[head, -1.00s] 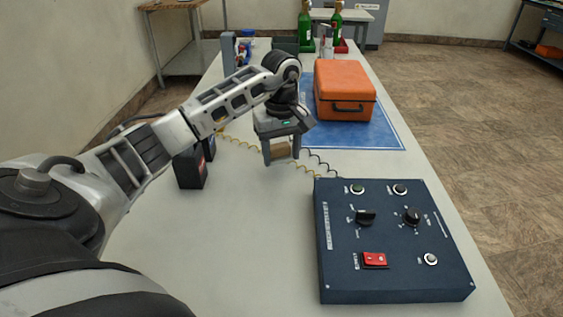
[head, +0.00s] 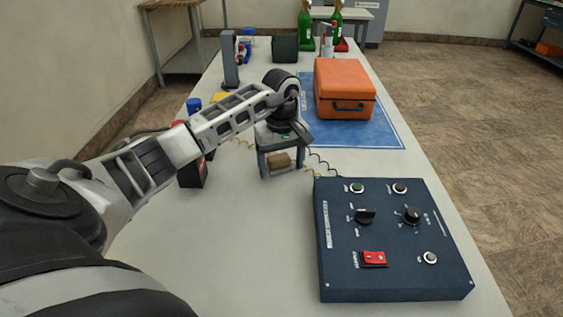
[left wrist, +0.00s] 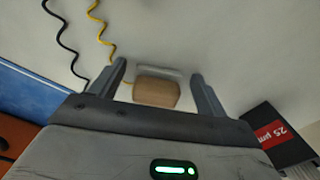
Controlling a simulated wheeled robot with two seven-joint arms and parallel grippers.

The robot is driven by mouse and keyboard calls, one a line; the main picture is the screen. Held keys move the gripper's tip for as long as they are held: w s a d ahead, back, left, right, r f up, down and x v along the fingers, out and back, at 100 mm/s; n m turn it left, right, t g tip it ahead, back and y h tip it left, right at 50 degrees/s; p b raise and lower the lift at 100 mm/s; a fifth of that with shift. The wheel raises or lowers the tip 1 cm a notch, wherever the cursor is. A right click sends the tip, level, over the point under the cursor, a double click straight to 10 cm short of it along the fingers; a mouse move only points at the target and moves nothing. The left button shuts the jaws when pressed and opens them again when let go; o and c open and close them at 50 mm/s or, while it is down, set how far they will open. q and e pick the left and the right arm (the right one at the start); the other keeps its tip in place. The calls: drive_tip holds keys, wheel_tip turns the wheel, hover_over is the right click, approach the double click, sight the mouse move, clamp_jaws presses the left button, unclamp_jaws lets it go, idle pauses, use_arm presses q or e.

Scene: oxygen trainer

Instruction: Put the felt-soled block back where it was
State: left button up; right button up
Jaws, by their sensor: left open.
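The felt-soled block (head: 279,160) is small and tan, and shows between the fingers of my left gripper (head: 282,168). In the left wrist view the block (left wrist: 157,92) has a gap on each side, so the left gripper (left wrist: 160,75) is open around it without gripping it. A pale strip shows along the block's far edge. The block appears to be at the white tabletop; its underside is hidden. My right gripper is in neither view.
A dark blue control panel (head: 395,272) lies to the right and nearer. An orange case (head: 345,85) stands on a blue mat (head: 388,138) beyond. Dark red-labelled boxes (head: 192,172) stand left of the gripper. Coiled yellow and black cords run close behind. The near tabletop (head: 245,235) is clear.

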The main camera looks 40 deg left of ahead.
sight(282, 170)
use_arm(q)
wheel_tip(282, 170, up, 12)
drive_tip(key=shift+r, duration=0.15)
idle(0.4)
idle(0.4)
